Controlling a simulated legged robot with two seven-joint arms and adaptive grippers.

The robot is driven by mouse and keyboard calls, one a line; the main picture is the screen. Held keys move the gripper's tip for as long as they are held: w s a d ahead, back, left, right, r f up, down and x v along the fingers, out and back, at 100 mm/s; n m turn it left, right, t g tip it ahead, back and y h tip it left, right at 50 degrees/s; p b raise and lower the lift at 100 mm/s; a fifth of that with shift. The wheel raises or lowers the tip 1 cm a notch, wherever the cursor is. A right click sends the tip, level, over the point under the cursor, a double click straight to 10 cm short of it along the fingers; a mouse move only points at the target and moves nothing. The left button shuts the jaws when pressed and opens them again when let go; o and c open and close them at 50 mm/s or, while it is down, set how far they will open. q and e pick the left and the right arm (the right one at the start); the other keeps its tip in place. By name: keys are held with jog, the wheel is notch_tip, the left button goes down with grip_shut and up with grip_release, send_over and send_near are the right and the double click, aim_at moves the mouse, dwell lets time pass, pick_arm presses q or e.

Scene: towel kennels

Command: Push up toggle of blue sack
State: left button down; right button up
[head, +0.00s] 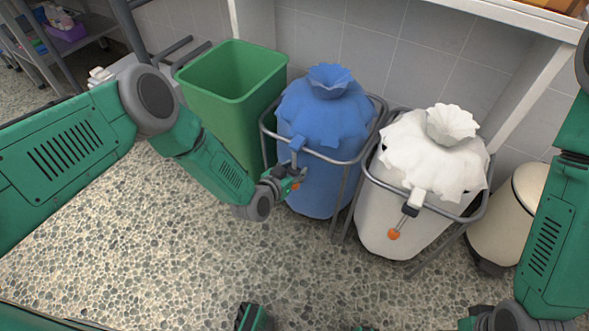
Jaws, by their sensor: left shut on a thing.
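The blue sack (323,110) stands in a grey metal frame at the centre back, its neck gathered at the top. Its toggle is at the front near the frame's rim, mostly hidden by my left gripper (296,182). A bit of orange shows between the fingers. My left gripper is shut on this toggle, at the front left of the sack. The blue piece (297,144) above it hangs over the rim. My right arm comes in from the right; its gripper's fingertips are not clearly seen at the bottom edge.
A white sack (430,155) in a similar frame stands to the right, with an orange toggle (393,234) hanging at its front. A green bin (232,85) stands left of the blue sack. A cream pedal bin (510,215) is at the right. The pebbled floor in front is clear.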

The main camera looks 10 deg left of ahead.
aim_at(294, 169)
pick_arm(q)
notch_tip(294, 169, up, 8)
jog(key=p, duration=0.5)
jog(key=shift+f+p, duration=0.1)
jog(key=shift+p, duration=0.25)
jog(key=shift+f, duration=0.1)
jog(key=c, duration=1)
grip_release()
jog(key=shift+c, duration=0.2)
jog(key=v, duration=1.2)
jog(key=shift+f, duration=0.1)
